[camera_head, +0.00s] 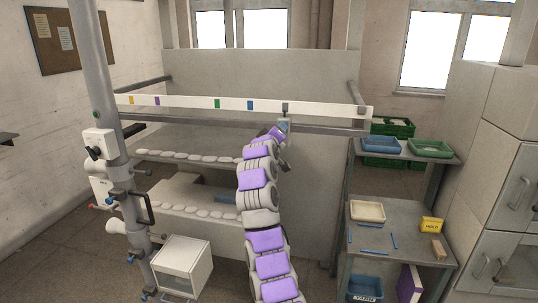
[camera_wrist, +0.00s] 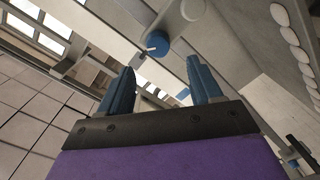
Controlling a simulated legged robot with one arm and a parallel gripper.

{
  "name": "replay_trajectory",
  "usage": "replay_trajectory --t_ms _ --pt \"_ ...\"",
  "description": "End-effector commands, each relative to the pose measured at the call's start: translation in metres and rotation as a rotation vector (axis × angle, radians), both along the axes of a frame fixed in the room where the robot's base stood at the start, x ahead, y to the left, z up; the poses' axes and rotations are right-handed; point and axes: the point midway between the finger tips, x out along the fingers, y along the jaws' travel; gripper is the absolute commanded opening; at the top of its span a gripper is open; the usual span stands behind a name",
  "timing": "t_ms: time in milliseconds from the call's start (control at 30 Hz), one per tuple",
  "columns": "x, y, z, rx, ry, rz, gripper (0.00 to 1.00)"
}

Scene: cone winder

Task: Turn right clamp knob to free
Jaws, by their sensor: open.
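My gripper (camera_head: 283,140) is at the end of my raised arm, in front of the long pale rail (camera_head: 325,108) in the head view. In the wrist view its two blue fingers (camera_wrist: 160,86) are apart with nothing between them. A round blue knob (camera_wrist: 158,44) with a pale pointer shows beyond the fingertips, on a grey part. It is apart from the fingers. I cannot tell for certain that it is the right clamp knob. In the head view my gripper and arm hide the area around the knob.
The rail carries several coloured tags, with a grey tag (camera_head: 285,107) just above my gripper. Shelves with rows of pale discs (camera_head: 190,155) lie to the left. A shelf unit with a blue tray (camera_head: 380,144), a green tray (camera_head: 430,148) and a yellow block (camera_head: 431,224) stands right.

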Motion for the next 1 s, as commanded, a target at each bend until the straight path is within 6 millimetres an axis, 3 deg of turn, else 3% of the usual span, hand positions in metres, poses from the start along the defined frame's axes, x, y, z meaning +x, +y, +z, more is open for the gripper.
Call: replay_trajectory --t_ms 1000 --pt "-0.078 0.029 0.0 0.001 0.001 0.001 0.64"
